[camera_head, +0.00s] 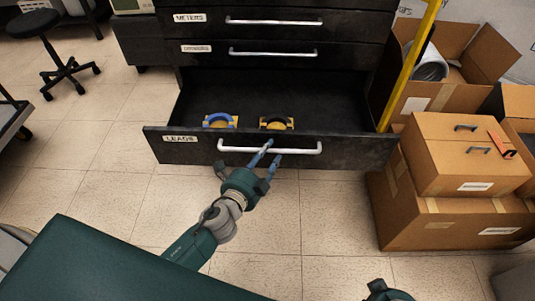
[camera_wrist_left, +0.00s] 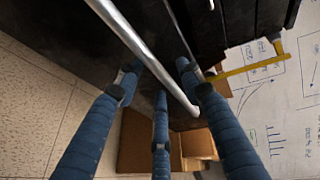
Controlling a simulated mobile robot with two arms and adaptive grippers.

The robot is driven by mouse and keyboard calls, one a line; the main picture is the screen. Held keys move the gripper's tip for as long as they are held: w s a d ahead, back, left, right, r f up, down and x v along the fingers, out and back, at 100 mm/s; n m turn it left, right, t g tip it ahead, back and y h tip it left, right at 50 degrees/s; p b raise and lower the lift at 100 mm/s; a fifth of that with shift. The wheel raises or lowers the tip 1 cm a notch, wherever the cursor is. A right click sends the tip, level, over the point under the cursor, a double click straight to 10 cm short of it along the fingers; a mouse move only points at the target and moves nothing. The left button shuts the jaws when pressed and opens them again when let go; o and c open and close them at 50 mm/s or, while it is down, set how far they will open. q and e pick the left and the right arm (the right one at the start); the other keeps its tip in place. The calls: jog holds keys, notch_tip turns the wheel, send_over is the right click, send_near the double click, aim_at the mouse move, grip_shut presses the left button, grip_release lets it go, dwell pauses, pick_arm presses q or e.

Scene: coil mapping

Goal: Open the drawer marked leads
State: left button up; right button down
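The dark drawer marked LEADS (camera_head: 180,151) stands pulled well out of its cabinet in the head view. Its silver bar handle (camera_head: 300,149) runs across the front, and it crosses the left wrist view (camera_wrist_left: 145,50) diagonally. My left gripper (camera_head: 265,155) is at the middle of this handle, with its blue fingers spread and overlapping the bar. In the left wrist view the fingers (camera_wrist_left: 160,75) stand apart around the bar; firm contact cannot be told. Part of my right gripper (camera_head: 385,291) shows at the bottom edge, its fingers unclear.
A blue coil (camera_head: 219,120) and a black-and-yellow coil (camera_head: 277,123) lie inside the drawer. Shut drawers, one marked METERS (camera_head: 190,17), are above. Cardboard boxes (camera_head: 440,205) and a yellow pole (camera_head: 408,68) stand close on the right. Tiled floor (camera_head: 110,165) is free on the left.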

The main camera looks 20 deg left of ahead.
pick_arm(q)
jog(key=v, duration=1.2)
dwell(0.4)
